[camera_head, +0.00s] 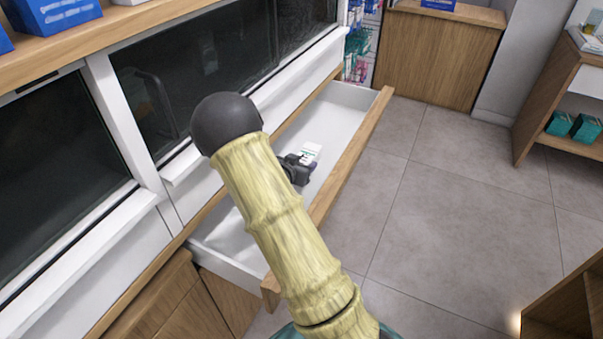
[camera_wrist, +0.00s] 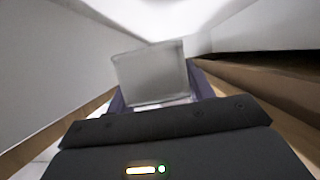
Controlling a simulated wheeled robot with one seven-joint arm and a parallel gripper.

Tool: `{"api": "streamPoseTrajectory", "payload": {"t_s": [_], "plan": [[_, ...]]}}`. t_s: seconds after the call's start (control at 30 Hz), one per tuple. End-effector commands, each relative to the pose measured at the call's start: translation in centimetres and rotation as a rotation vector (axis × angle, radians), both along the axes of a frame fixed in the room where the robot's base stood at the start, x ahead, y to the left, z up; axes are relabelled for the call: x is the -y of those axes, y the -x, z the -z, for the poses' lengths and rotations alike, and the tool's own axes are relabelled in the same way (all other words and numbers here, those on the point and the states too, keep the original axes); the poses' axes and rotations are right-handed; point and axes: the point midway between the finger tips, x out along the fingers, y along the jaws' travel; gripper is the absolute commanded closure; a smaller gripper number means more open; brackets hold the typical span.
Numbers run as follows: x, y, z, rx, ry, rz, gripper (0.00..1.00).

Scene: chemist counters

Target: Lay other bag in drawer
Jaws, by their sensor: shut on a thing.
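The drawer (camera_head: 345,95) is pulled open from the counter, with a white inside and a wooden front. My gripper (camera_head: 298,168) is over the open drawer, close to its wooden front, and partly hidden behind my arm. It is shut on a small, pale bag (camera_head: 311,152) with a dark marking. In the wrist view the bag (camera_wrist: 150,75) shows as a flat grey panel, tilted slightly, between the fingers of my gripper (camera_wrist: 158,96). I cannot tell whether the bag touches the drawer floor. No second bag is visible; my arm covers the middle of the drawer.
The wooden drawer front (camera_head: 362,125) stands close to the right of my gripper. Dark glass panels (camera_head: 230,55) in white frames are above the drawer on the left. The tiled floor (camera_head: 460,210) is clear. A wooden cabinet (camera_head: 437,55) stands at the back.

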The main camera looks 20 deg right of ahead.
Motion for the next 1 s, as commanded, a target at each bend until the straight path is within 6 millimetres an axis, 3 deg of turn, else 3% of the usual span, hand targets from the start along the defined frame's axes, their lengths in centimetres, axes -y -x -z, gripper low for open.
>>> {"api": "streamPoseTrajectory", "payload": {"t_s": [0.2,0.5,1.0], "plan": [[0.0,0.0,0.2,-0.001,0.001,0.001,0.74],[0.1,0.0,3.7,-0.001,0.001,0.001,0.74],[0.0,0.0,4.3,0.000,0.000,0.000,0.74]]}}
